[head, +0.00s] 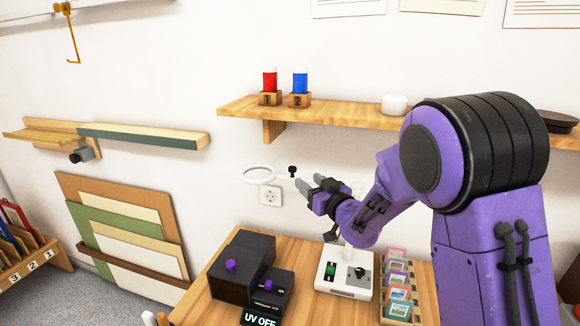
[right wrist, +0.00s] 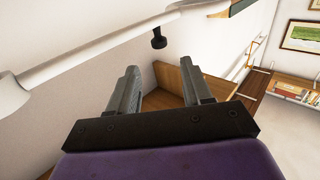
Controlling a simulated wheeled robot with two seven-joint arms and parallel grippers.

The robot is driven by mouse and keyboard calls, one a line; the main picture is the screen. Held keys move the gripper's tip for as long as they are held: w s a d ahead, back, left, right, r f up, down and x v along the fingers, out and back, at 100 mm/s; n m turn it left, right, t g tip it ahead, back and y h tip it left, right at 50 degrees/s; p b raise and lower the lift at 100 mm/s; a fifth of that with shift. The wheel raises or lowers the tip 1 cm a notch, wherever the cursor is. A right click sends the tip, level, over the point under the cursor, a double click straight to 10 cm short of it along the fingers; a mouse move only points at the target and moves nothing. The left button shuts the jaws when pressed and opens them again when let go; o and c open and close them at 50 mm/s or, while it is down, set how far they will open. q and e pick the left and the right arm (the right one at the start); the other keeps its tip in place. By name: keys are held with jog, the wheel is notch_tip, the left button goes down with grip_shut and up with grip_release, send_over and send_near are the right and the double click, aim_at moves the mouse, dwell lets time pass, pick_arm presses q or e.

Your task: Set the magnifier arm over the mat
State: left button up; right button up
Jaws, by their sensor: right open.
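The magnifier has a white-rimmed round lens (head: 259,170) held out in front of the wall. A small black knob (head: 292,170) sits at the right side of the lens. In the right wrist view the white magnifier arm (right wrist: 95,58) crosses the upper left, with the black knob (right wrist: 158,38) hanging below it. My right gripper (head: 309,182) is open and empty, just right of the knob and apart from it. The knob shows beyond the gap between the fingers (right wrist: 158,72). My right arm hides part of the magnifier's support. I cannot make out the mat.
The wooden table (head: 200,300) holds a dark box (head: 242,267), a "UV OFF" sign (head: 262,319), a white control panel (head: 343,274) and a rack of small pictures (head: 397,292). A wall shelf (head: 340,115) with red and blue jars runs above my gripper.

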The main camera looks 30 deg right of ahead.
aim_at(294, 169)
jog(key=w, duration=0.2)
jog(key=w+p, duration=0.1)
jog(key=w, duration=0.2)
jog(key=w+p, duration=0.1)
jog(key=w, duration=0.2)
jog(key=shift+d, duration=0.35)
jog(key=shift+s+r, duration=0.15)
grip_shut()
